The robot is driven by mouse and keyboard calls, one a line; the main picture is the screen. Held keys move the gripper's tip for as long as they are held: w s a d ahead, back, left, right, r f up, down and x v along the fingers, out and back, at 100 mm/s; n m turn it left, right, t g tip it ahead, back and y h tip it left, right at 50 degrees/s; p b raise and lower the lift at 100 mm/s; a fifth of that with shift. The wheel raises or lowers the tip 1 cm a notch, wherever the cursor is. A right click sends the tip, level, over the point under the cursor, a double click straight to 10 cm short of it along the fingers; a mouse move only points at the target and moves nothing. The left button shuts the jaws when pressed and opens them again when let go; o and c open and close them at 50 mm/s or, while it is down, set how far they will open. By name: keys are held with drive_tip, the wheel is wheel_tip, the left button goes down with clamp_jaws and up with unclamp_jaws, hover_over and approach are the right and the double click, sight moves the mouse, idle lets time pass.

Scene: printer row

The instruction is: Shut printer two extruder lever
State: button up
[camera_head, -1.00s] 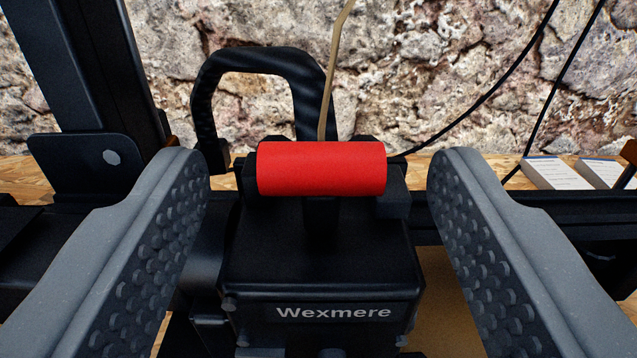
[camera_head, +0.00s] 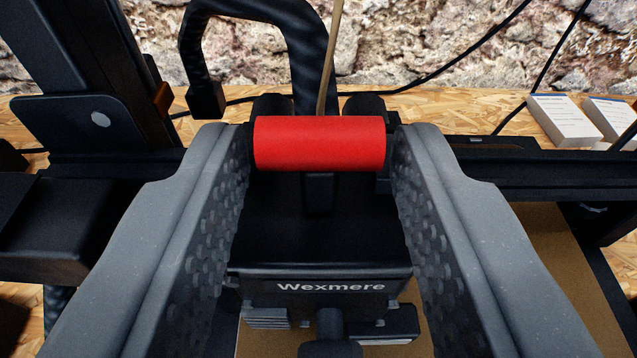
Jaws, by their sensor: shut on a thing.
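The extruder lever's red roller handle (camera_head: 320,144) lies crosswise at the top of the black extruder block (camera_head: 318,232), which is marked "Wexmere". A short black stem shows below the red handle. My gripper (camera_head: 320,150) has its two grey fingers at the left and right ends of the red handle, closed on it. The finger pads hide the handle's ends and the block's sides. A tan filament (camera_head: 329,60) enters from above, behind the handle.
A black cable loop (camera_head: 250,12) arches behind the extruder. A black upright (camera_head: 85,90) stands at left, and a dark crossbar (camera_head: 530,172) runs behind. The tan print bed (camera_head: 560,260) lies below. White boxes (camera_head: 563,120) sit at back right on the wooden table.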

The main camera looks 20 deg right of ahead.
drive_tip(key=shift+w+r+g+p, duration=0.15)
drive_tip(key=shift+r+g+p, duration=0.35)
drive_tip(key=shift+p, duration=1.3)
drive_tip(key=shift+f+p, duration=0.2)
drive_tip(key=shift+p, duration=0.3)
drive_tip(key=o, duration=1)
drive_tip(key=shift+f, duration=0.1)
drive_tip(key=v, duration=0.4)
drive_tip(key=b+v, duration=0.1)
drive_tip(key=v, duration=0.8)
drive_tip(key=shift+s+r, duration=0.25)
drive_tip(key=shift+r, duration=0.15)
